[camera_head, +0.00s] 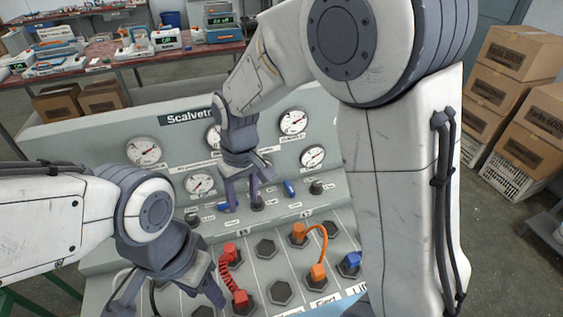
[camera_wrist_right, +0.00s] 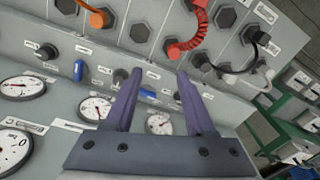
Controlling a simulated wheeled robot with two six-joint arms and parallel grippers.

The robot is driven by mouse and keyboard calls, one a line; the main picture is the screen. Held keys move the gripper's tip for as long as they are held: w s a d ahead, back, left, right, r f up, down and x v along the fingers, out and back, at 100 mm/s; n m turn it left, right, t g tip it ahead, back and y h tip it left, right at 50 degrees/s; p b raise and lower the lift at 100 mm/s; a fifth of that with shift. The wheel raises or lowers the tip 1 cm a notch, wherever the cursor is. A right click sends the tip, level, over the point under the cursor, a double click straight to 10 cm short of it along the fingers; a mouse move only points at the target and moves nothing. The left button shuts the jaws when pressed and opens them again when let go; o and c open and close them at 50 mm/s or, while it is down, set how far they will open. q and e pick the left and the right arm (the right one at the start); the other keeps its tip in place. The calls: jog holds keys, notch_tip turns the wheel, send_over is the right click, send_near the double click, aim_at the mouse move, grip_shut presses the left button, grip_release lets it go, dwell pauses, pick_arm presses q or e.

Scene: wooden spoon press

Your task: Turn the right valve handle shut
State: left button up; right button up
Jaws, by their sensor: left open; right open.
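The right valve handle (camera_head: 290,188) is a small blue lever on the grey panel; in the right wrist view, turned round, it shows at left (camera_wrist_right: 78,70). A second blue handle (camera_head: 224,207) sits further left on the panel. My right gripper (camera_head: 243,203) hangs over the panel, left of the right handle and close to a black knob (camera_head: 256,204). Its purple fingers (camera_wrist_right: 159,74) are spread, with the second blue handle seen between them. My left gripper (camera_head: 168,292) is open and empty over the panel's lower left.
Round gauges (camera_head: 293,122) line the panel's upright back. Red hose (camera_head: 231,275) and orange hose (camera_head: 322,240) join sockets on the lower slope. My right arm hides the panel's right part. Cardboard boxes (camera_head: 519,55) stand at right; a cluttered red table (camera_head: 180,52) is behind.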

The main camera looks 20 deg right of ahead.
jog(key=w+d+f+m+p, duration=0.15)
jog(key=w+d+p, duration=0.35)
jog(key=w, duration=0.5)
jog(key=m+p, duration=0.2)
jog(key=p, duration=0.1)
send_near(290, 187)
jog(key=shift+h, duration=0.3)
jog(key=f+p, duration=0.2)
jog(key=f, duration=0.2)
jog(key=f+p, duration=0.1)
jog(key=f, duration=0.3)
jog(key=shift+w+a+f+p, duration=0.1)
jog(key=shift+a+f+p, duration=0.1)
jog(key=shift+f+p, duration=0.15)
pick_arm(q)
notch_tip(290, 187, up, 14)
jog(key=shift+f, duration=0.25)
pick_arm(e)
jog(key=shift+r, duration=0.1)
grip_shut()
